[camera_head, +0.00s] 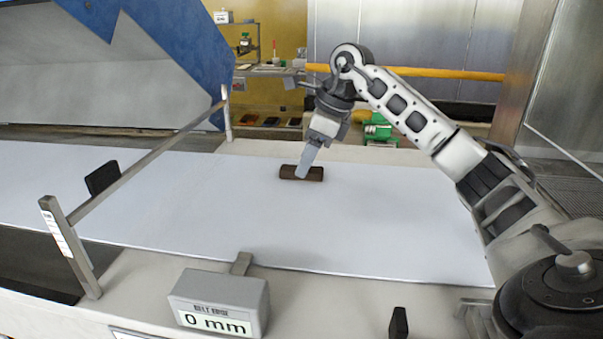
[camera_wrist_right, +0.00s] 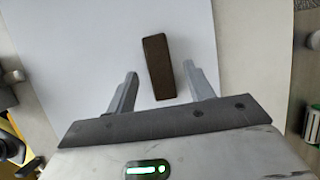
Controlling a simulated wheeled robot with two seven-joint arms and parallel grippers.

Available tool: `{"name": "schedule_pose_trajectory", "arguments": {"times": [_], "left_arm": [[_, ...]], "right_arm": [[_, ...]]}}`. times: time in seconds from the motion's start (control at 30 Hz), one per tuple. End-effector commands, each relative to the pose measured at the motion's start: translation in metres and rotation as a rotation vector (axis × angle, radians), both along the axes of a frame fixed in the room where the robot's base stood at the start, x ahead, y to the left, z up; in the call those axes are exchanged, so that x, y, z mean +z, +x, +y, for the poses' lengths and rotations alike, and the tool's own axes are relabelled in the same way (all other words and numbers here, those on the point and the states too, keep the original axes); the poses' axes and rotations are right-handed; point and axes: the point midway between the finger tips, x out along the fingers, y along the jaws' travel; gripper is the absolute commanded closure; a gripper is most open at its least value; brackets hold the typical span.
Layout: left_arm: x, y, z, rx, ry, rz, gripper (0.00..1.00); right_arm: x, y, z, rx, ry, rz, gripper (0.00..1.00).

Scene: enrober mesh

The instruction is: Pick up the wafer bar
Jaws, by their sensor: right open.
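The wafer bar (camera_head: 314,174) is a small dark brown block lying flat on the white belt (camera_head: 190,200). In the right wrist view the wafer bar (camera_wrist_right: 158,66) lies lengthwise ahead of the gripper, its near end between the two fingers. My right gripper (camera_head: 302,174) comes down from above at the bar, and its fingers hide part of the bar's middle in the head view. In the right wrist view my right gripper (camera_wrist_right: 160,82) is open, with a gap on each side of the bar. My left gripper is not in view.
A grey box reading 0 mm (camera_head: 220,303) stands at the belt's near edge. A metal rail (camera_head: 145,162) on posts crosses the belt at left, with a black block (camera_head: 102,178) by it. A blue and grey machine housing (camera_head: 150,60) stands behind. The belt around the bar is clear.

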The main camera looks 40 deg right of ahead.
Motion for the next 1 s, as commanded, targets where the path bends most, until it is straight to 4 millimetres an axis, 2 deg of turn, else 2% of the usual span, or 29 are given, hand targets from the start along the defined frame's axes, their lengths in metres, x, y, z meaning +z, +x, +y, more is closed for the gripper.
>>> {"name": "schedule_pose_trajectory", "arguments": {"times": [0.1,0.33,0.47,0.5,0.83,1.0], "left_arm": [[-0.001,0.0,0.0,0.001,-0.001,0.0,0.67],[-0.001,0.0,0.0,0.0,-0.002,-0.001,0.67],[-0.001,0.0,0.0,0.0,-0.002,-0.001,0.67],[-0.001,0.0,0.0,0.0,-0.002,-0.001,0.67],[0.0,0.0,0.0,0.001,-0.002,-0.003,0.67],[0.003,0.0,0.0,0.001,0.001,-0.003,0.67]], "right_arm": [[-0.015,0.004,0.004,0.001,0.001,0.002,0.47],[-0.016,0.005,0.004,0.001,-0.001,-0.001,0.47],[-0.016,0.004,0.004,0.001,-0.001,-0.001,0.83],[-0.016,0.004,0.004,0.001,-0.001,-0.001,0.86],[-0.013,0.005,0.004,0.001,0.0,-0.002,0.86],[0.002,0.005,0.004,0.0,0.0,-0.004,0.86]]}}
